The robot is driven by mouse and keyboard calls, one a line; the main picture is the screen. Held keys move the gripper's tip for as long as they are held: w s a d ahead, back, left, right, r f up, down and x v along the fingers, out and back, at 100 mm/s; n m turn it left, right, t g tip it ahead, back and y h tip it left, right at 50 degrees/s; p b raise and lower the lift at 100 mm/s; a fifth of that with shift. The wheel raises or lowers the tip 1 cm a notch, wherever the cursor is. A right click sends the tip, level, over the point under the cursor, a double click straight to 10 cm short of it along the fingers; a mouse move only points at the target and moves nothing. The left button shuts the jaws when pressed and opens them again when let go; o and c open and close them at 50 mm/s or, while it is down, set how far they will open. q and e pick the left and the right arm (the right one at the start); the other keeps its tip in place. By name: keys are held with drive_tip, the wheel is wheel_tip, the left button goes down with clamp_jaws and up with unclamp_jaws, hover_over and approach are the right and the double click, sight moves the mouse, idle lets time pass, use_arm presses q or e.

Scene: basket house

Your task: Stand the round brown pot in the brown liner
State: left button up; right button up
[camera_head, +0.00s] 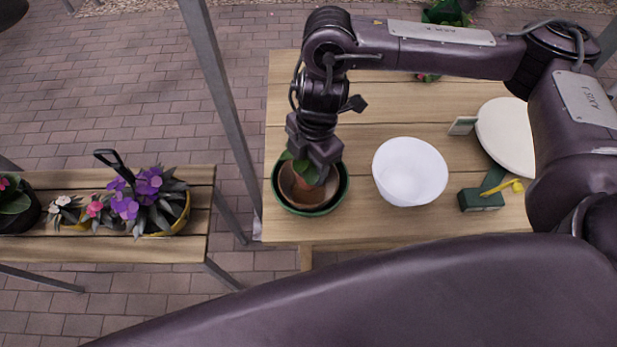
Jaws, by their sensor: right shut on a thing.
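The round brown pot (303,190), with green leaves at its top, is under my right gripper (317,168). My right gripper points down and is shut on the pot; its fingertips are partly hidden by the wrist. The brown liner (289,184) is a wide round bowl-like shape with a dark green rim (279,198) around it, at the table's front left corner. From above, the pot lies within the liner's outline. I cannot tell whether the pot's base touches the liner's bottom. My left gripper is not in view.
A white bowl (410,172) stands right of the liner on the wooden table (365,226). A green box-like item (481,200) with a yellow part and a round white plate (508,137) are farther right. A bench (150,251) at left holds flowers (146,196). A metal post (222,88) stands between.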

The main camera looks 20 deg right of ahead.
wheel_tip(320, 180, down, 2)
drive_tip(key=shift+d+f, duration=0.1)
wheel_tip(320, 180, down, 4)
drive_tip(key=shift+r, duration=0.2)
drive_tip(key=shift+f, duration=0.2)
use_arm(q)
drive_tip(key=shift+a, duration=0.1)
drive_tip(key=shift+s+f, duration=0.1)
use_arm(e)
drive_tip(key=shift+f, duration=0.2)
drive_tip(key=o, duration=0.8)
drive_tip(key=shift+c, duration=0.2)
drive_tip(key=shift+r, duration=0.1)
